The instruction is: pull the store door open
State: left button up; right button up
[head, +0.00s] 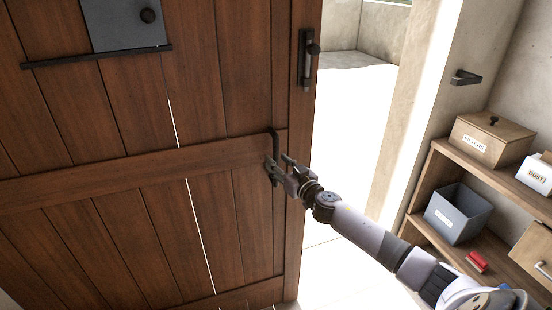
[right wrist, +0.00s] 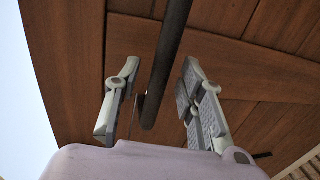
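The store door (head: 110,185) is brown planks with cross boards and fills the left of the head view. It stands partly open, with a bright gap between its right edge and the stone post. A dark vertical bar handle (head: 275,141) is on the door near that edge. My right gripper (head: 279,169) is at the lower part of this handle. In the right wrist view the handle (right wrist: 168,60) runs between my two spread fingers (right wrist: 160,95), with space visible on both sides. My left gripper is not in view.
A dark latch (head: 306,60) is higher on the door edge. The stone post (head: 418,100) carries a dark catch (head: 465,77). A wooden shelf (head: 455,165) at right holds boxes, a grey bin (head: 458,214) and a red item (head: 477,262). Bright floor shows through the doorway.

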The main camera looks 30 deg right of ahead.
jog(key=shift+w, duration=1)
jog(key=shift+c, duration=0.5)
grip_shut()
